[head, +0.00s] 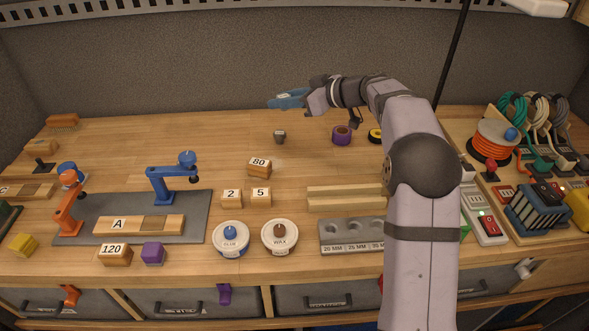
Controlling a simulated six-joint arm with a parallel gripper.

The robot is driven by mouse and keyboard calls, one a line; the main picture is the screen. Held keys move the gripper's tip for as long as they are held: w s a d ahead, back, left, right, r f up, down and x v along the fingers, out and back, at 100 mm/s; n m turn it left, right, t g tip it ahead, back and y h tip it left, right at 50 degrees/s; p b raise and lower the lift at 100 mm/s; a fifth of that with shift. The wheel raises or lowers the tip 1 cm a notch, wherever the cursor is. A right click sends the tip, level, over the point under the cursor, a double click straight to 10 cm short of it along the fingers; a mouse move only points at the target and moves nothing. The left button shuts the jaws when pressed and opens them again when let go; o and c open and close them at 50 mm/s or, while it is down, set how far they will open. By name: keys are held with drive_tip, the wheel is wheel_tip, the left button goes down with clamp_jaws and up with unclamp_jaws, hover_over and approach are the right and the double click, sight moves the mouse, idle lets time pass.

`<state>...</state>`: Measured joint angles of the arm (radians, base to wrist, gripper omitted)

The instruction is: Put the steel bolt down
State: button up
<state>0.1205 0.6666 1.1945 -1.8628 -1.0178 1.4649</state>
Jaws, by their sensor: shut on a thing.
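My gripper (280,101) is at the back of the bench, above the wood, with its blue fingers pointing left. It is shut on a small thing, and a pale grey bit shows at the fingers. This fits the steel bolt, but its shape is mostly hidden by the fingers and too small to make out. Below the gripper, a small dark grey block (280,136) stands on the bench, apart from the fingers.
A purple tape roll (342,135) and a yellow-black roll (375,135) are to the right. A block marked 80 (259,168) stands nearer. Power strips, an orange cord reel (493,140) and hanging cords fill the right side.

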sight(295, 168)
drive_tip(key=s+d+f+n+g+y, duration=0.2)
drive_tip(key=s+f+n+g, duration=0.1)
drive_tip(key=f, duration=0.5)
drive_tip(key=shift+d+n+g+b, duration=0.3)
drive_tip(key=shift+n+g, duration=0.2)
drive_tip(key=shift+f+p, duration=0.95)
drive_tip(key=shift+f, duration=3.95)
drive_tip(key=shift+f, duration=0.15)
drive_tip(key=o, duration=1.1)
